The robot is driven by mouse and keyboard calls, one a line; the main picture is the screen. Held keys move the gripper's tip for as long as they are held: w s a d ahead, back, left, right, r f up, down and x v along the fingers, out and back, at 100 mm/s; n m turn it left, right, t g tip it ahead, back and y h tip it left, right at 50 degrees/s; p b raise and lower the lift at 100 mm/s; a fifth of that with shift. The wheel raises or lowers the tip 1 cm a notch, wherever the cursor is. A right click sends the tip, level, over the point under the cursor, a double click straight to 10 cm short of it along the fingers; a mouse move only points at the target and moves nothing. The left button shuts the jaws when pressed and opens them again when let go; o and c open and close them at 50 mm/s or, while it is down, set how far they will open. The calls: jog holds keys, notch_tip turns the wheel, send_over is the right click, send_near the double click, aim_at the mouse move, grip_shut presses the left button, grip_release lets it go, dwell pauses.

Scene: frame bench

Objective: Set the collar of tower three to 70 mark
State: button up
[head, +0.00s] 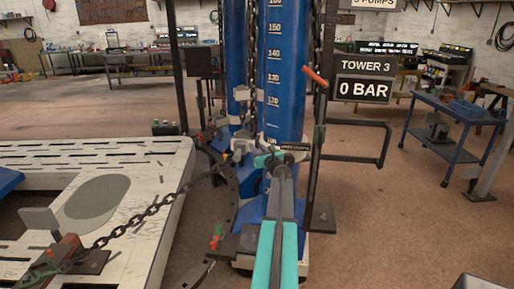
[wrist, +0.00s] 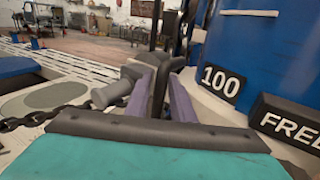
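Tower three (head: 284,70) is a tall blue column with white scale marks, with numbers from about 100 up to 160 showing. Its collar (head: 243,147) sits low on the column, around the 100 mark. In the wrist view a plate (wrist: 220,82) on the collar reads 100 and a dark plate (wrist: 289,122) reads FREE. My gripper (head: 273,160) is at the collar's front; its purple fingers (wrist: 162,88) are apart in the wrist view, with a dark upright piece between them. Whether they grip it I cannot tell. A grey knob (wrist: 113,92) stands just left of the fingers.
A sign (head: 364,79) reads TOWER 3, 0 BAR. A chain (head: 150,211) runs from the pale slotted bench (head: 120,157) toward the tower. An upright post (head: 322,130) with an orange lever (head: 314,76) stands right of the column. A blue cart (head: 455,115) stands farther right; open floor lies between.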

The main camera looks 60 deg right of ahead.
grip_shut()
jog(key=shift+d, duration=0.25)
jog(key=shift+a, duration=0.2)
jog(key=shift+a+f+b, duration=0.1)
jog(key=shift+f+b, duration=0.65)
jog(key=shift+f, duration=0.15)
notch_tip(320, 180, down, 28)
jog(key=b, duration=2.1)
jog(key=shift+b, duration=0.4)
